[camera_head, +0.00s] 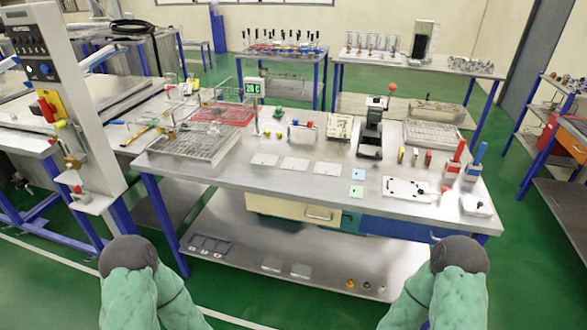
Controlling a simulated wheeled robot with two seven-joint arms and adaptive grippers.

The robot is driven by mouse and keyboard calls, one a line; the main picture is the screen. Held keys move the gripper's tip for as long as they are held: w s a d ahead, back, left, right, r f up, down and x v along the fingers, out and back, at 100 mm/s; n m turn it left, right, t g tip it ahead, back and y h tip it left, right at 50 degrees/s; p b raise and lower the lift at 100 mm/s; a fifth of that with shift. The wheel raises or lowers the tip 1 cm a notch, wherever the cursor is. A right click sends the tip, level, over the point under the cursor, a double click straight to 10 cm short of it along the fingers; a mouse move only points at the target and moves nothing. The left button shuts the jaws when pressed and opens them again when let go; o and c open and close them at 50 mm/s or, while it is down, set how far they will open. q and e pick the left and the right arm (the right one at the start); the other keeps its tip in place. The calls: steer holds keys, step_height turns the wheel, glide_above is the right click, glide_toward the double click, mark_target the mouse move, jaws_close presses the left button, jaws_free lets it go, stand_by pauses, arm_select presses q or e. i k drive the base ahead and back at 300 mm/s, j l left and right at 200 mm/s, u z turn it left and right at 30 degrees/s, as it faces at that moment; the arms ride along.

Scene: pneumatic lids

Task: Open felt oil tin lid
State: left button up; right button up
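I cannot clearly pick out the felt oil tin or its lid; many items on the steel workbench (300,182) are too small to tell apart. A small pale box (477,206) sits at the bench's front right corner. My two green arms come in at the bottom, one at left and one at right, both short of the bench. Their dark rounded parts show, but no gripper fingers are visible, so neither gripper is in view.
Wire racks (195,145) stand at the bench's left. A black device (371,128) stands at the back, and red-handled (459,150) and blue-handled (480,153) tools at right. A tall grey panel (85,110) rises at far left.

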mark_target(471, 204)
steer(key=z, duration=1.35)
